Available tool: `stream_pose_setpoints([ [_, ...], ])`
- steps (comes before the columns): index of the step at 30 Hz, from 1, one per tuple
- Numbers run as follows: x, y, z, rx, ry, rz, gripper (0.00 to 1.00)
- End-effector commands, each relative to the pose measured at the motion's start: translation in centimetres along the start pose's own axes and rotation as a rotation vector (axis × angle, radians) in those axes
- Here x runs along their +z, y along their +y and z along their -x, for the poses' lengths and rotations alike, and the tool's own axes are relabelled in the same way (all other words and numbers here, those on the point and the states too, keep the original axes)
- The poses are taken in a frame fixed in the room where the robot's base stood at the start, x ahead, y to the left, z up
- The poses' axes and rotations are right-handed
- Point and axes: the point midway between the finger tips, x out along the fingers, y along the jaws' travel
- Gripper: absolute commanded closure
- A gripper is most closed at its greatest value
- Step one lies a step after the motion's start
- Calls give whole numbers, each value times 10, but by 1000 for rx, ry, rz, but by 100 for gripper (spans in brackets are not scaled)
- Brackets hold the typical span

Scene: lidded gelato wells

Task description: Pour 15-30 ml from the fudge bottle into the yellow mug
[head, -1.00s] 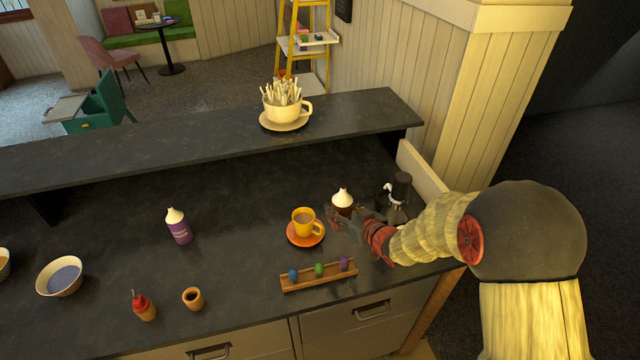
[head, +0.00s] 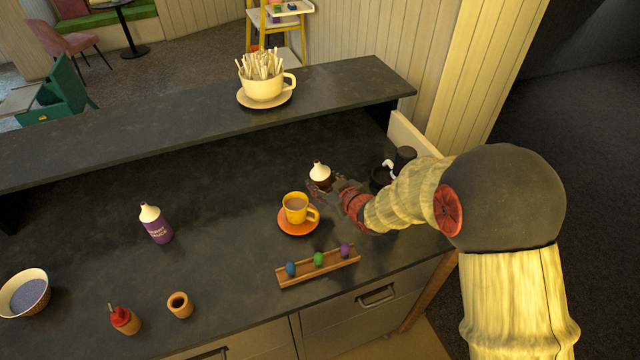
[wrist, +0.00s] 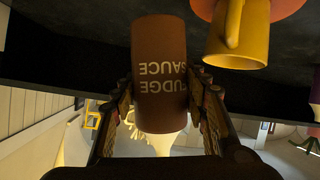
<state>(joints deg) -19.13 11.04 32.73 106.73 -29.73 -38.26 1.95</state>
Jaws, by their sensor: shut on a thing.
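The fudge bottle (head: 320,175) is brown with a white cone top and stands about upright behind and right of the yellow mug in the head view. The wrist view shows its "FUDGE SAUCE" label (wrist: 160,75) upside down between the two fingers. My gripper (head: 335,186) is shut on the bottle; its fingers also show in the wrist view (wrist: 160,95). The yellow mug (head: 296,208) holds a brown drink and stands upright on an orange saucer (head: 292,231). It shows beside the bottle in the wrist view (wrist: 238,38). Whether the bottle touches the counter is unclear.
A wooden rack (head: 320,268) with blue, green and purple pieces lies in front of the mug. A dark pot (head: 403,158) stands behind my arm. A raised shelf (head: 180,125) runs behind.

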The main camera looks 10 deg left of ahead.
Motion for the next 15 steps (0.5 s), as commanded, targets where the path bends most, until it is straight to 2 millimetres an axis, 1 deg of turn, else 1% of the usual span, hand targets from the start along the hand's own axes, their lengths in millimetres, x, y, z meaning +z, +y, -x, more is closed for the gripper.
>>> stream_pose_setpoints([
  [1,10,-2,-5,9,-4,21,81],
  [2,13,-1,-6,15,-8,36,81],
  [13,38,3,-15,101,-59,244,81],
  [15,39,5,-15,120,-69,288,81],
])
